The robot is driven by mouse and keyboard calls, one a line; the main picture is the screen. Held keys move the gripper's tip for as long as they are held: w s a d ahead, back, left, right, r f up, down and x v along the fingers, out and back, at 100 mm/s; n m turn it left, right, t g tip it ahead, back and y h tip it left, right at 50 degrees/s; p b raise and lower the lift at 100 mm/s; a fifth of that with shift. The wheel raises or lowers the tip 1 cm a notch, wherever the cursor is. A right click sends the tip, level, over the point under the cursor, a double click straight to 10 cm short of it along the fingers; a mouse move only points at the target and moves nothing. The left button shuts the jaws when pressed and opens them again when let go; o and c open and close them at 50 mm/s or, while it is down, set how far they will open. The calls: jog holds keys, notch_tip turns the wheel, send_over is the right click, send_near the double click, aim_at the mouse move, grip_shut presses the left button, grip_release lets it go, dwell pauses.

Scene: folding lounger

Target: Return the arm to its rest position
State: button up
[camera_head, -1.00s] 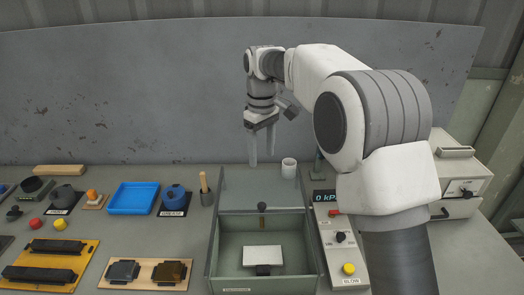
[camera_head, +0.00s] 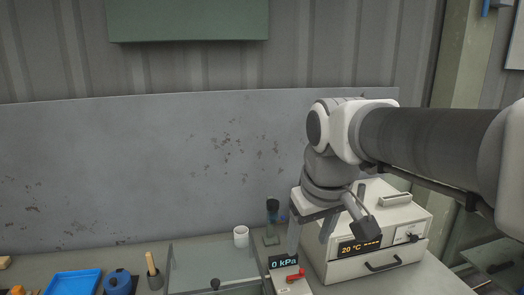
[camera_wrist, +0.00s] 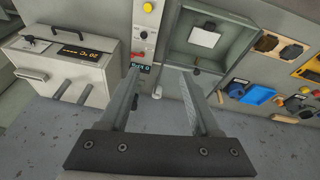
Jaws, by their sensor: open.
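My gripper (camera_head: 311,238) hangs from the wrist at the right of the head view, fingers pointing down. It is in front of the white box with the 20 °C display (camera_head: 345,246). In the wrist view my gripper (camera_wrist: 158,88) shows two grey fingers spread wide apart, with nothing between them. The arm reaches in from the right edge, its forearm roughly level.
The bench holds a 0 kPa panel (camera_head: 287,275), a white cup (camera_head: 241,236), a clear-lidded case (camera_head: 208,262), a mortar with pestle (camera_head: 154,275) and a blue tray (camera_head: 72,283). A grey backboard (camera_head: 150,170) stands behind. The air above the left bench is clear.

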jog(key=s+d+f+m+t, duration=0.1)
jog(key=s+d+f+m, duration=0.1)
jog(key=s, duration=0.4)
jog(key=s+d+f+m, duration=0.2)
jog(key=s+d+f, duration=0.1)
jog(key=s+d, duration=0.1)
jog(key=shift+s+t, duration=0.4)
jog(key=shift+s, duration=0.45)
